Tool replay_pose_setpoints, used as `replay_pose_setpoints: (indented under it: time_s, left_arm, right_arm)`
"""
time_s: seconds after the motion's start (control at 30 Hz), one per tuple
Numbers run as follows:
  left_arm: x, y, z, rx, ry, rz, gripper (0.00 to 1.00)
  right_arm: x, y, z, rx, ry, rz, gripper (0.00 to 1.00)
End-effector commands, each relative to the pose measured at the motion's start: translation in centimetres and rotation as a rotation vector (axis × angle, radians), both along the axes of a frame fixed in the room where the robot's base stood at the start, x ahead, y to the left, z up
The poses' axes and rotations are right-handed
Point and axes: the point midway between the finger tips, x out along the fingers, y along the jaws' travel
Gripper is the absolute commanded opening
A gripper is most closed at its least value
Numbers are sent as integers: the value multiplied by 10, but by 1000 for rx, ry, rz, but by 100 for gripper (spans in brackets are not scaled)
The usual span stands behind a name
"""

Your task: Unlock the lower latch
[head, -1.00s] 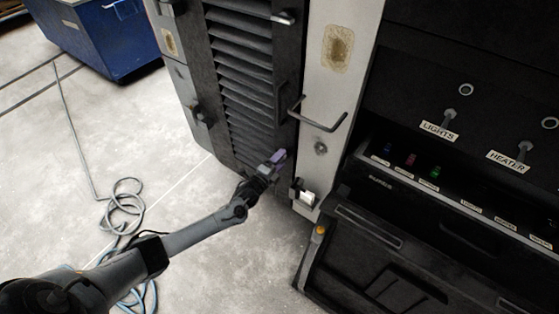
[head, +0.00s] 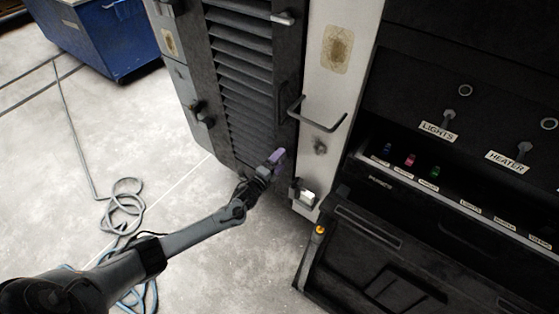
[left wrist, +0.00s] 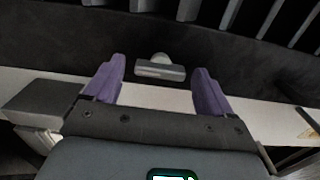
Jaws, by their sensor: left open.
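My left gripper (head: 277,157) is at the lower right part of the dark louvred door (head: 240,75). In the left wrist view its two purple fingers (left wrist: 160,88) are apart with nothing between their pads. A grey bar-like latch handle (left wrist: 160,69) on a round boss lies just beyond the fingertips, between them and crosswise in that view. It looks like the lower latch; contact cannot be seen. In the head view the gripper hides this latch. A similar upper latch handle (head: 283,18) shows higher on the door. My right gripper is not in view.
A bent metal grab handle (head: 318,124) sticks out from the pale post (head: 325,90), right of the gripper. A small dark bracket (head: 296,187) and white block (head: 307,197) sit below. The black control console (head: 440,180) stands at right. Open floor lies left, with a coiled hose (head: 122,205).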

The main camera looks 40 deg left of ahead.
Motion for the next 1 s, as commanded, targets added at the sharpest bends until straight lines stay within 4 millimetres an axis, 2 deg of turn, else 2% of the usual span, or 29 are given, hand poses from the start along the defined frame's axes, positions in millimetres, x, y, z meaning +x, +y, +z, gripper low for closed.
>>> replay_pose_setpoints:
  time_s: [0.4,0.6,0.8,1.0]
  left_arm:
    - [-66,-3,1,1,3,0,84]
    - [-91,-5,0,0,2,0,84]
    - [-101,-5,0,1,1,0,84]
    - [-102,-5,0,1,0,0,84]
  right_arm:
    - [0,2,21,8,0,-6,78]
    - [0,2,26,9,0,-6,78]
    - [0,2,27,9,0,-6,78]
    - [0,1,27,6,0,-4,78]
